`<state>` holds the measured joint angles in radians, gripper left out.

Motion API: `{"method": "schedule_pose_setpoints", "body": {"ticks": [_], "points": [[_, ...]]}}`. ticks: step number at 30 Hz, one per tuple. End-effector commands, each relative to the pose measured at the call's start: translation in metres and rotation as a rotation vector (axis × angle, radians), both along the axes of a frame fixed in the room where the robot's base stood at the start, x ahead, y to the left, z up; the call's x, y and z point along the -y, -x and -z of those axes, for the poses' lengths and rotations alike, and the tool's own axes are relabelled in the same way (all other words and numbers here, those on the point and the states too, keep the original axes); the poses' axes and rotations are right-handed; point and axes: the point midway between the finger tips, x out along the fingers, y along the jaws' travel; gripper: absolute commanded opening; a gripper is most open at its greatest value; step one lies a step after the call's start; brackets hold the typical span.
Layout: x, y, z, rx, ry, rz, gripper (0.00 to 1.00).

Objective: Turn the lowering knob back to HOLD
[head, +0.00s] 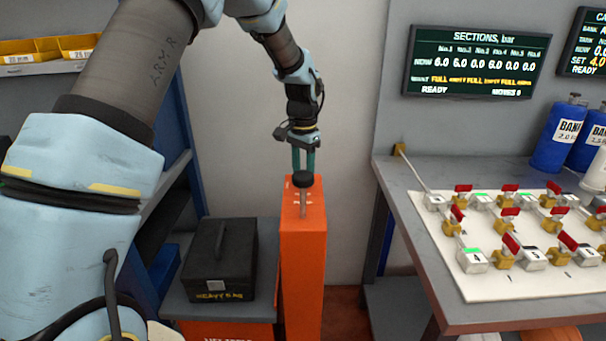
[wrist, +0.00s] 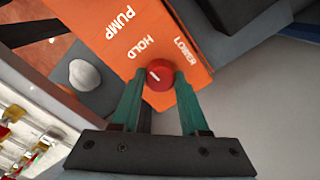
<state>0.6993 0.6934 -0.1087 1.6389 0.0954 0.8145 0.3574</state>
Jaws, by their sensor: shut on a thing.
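The lowering knob (wrist: 166,88) is a red round knob on the orange panel (wrist: 105,43) in the wrist view. Its short white mark slants up and left, more to the HOLD side than to LOWER, though its exact setting is hard to tell. The printed words PUMP, HOLD and LOWER sit above it. My gripper (wrist: 158,80) has its two teal fingers on either side of the knob and is shut on it. In the head view my gripper (head: 303,168) points down at the top of the orange post (head: 302,260); the red knob is hidden there.
A black disc on a grey stem (head: 303,179) stands in front of my fingers. A black case (head: 219,258) sits on a low grey shelf to the left. A bench (head: 420,230) with several red-handled valves is to the right, under a sections display (head: 476,62).

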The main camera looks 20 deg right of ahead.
Motion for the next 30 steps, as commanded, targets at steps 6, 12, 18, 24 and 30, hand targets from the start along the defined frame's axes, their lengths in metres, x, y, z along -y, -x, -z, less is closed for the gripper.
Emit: {"method": "schedule_pose_setpoints", "body": {"ticks": [6, 12, 18, 24, 30], "points": [[0.001, 0.000, 0.000, 0.001, 0.002, -0.001, 0.00], [0.001, 0.000, 0.000, 0.001, 0.002, 0.000, 0.59], [0.000, 0.000, 0.000, 0.000, 0.001, 0.000, 0.74], [0.000, 0.000, -0.001, 0.000, 0.001, 0.000, 0.74], [0.001, -0.001, -0.021, 0.003, 0.003, 0.000, 0.74]]}}
